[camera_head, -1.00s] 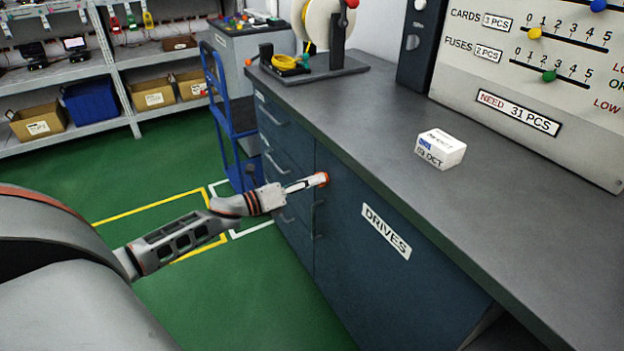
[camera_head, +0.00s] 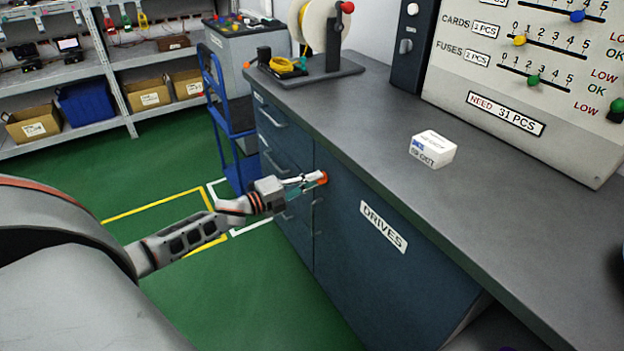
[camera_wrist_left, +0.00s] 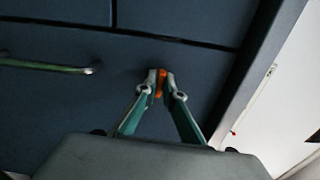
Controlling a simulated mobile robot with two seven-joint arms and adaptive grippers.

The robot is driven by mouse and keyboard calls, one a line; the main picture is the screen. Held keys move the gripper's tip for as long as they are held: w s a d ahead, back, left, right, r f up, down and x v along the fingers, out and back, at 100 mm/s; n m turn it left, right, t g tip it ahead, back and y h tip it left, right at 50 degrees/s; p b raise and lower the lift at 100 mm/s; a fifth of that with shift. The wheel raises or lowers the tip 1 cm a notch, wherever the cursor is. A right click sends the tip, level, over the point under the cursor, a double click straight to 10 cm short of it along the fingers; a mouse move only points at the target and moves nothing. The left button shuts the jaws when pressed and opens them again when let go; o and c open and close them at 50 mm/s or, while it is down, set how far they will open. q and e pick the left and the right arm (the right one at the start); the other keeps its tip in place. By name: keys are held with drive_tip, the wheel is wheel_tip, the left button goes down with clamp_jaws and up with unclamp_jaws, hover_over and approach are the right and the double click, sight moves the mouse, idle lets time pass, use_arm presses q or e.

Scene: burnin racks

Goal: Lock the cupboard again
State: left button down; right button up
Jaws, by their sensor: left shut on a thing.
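The cupboard (camera_head: 350,270) is the dark blue door with the DRIVES label (camera_head: 384,227), under the grey worktop. Its door looks closed. An orange knob or key (camera_head: 322,177) sits near the door's upper left corner. My left gripper (camera_head: 310,180) is at it, with its fingers shut on the orange piece. In the left wrist view, the fingertips of the gripper (camera_wrist_left: 160,82) pinch the orange piece (camera_wrist_left: 161,80) against the dark blue front. The lock itself is hidden behind the fingers. My right gripper is not in view.
A white box (camera_head: 432,149) lies on the worktop (camera_head: 480,190). A cable reel (camera_head: 318,25) stands at its far end, and a count board (camera_head: 530,70) at the back. A blue trolley (camera_head: 232,130) stands beyond the drawers. The green floor is clear at left.

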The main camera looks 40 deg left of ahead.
use_arm(q)
drive_tip(key=shift+n, duration=0.5)
drive_tip(key=c, duration=2.2)
unclamp_jaws()
drive_tip(key=shift+o, duration=0.2)
drive_tip(key=v, duration=1.2)
